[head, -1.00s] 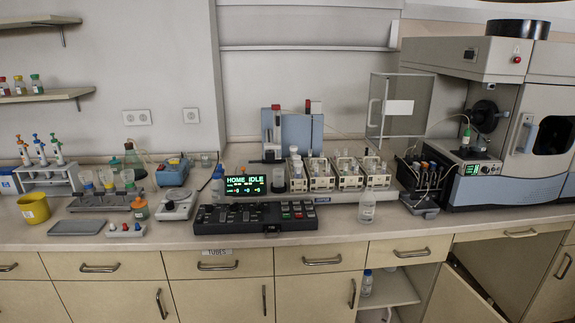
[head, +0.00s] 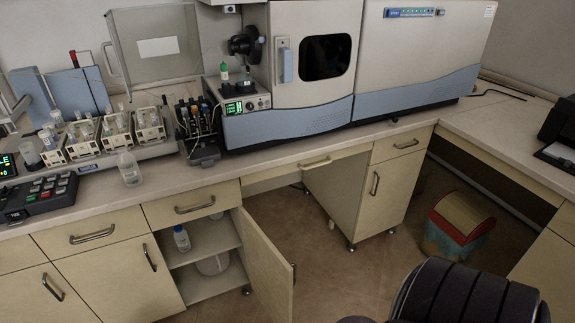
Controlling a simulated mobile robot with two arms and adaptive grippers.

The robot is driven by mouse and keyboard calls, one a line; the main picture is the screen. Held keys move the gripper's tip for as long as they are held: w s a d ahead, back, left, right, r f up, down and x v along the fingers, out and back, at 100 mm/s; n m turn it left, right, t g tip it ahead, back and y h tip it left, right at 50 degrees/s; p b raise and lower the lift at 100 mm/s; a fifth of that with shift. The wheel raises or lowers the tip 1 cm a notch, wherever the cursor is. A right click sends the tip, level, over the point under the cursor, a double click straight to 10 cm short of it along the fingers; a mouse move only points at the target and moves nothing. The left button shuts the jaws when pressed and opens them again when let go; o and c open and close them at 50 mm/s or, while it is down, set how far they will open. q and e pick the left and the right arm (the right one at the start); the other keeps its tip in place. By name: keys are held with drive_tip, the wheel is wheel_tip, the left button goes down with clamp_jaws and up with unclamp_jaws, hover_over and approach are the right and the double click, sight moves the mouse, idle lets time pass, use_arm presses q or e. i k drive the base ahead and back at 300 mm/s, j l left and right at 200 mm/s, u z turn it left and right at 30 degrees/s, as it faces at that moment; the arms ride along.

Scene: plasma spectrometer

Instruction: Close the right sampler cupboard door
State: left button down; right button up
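The right sampler cupboard door (head: 262,262) is a tan panel standing wide open in the head view. It is hinged at the right side of its cupboard opening and swings out toward the front. Its handle (head: 294,273) shows just past its free edge. The open cupboard shows a shelf (head: 212,247) with a white bottle with a blue cap (head: 182,240) on it. A pale round container (head: 212,264) stands lower down, partly hidden. Neither of my grippers is in view.
A closed cupboard door (head: 120,278) is left of the opening. Floor (head: 310,250) is open right of the door, below the bench. A dark ribbed rounded object (head: 460,300), perhaps a chair back, stands at the bottom right. A lidded bin (head: 458,228) stands behind it.

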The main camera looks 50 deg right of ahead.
sight(272, 279)
drive_tip(key=l+u, duration=0.1)
drive_tip(key=l, duration=0.8)
drive_tip(key=l+u, duration=0.1)
drive_tip(key=l, duration=0.8)
drive_tip(key=k+l+u, duration=0.1)
drive_tip(key=l, duration=0.75)
drive_tip(key=k+l, duration=0.05)
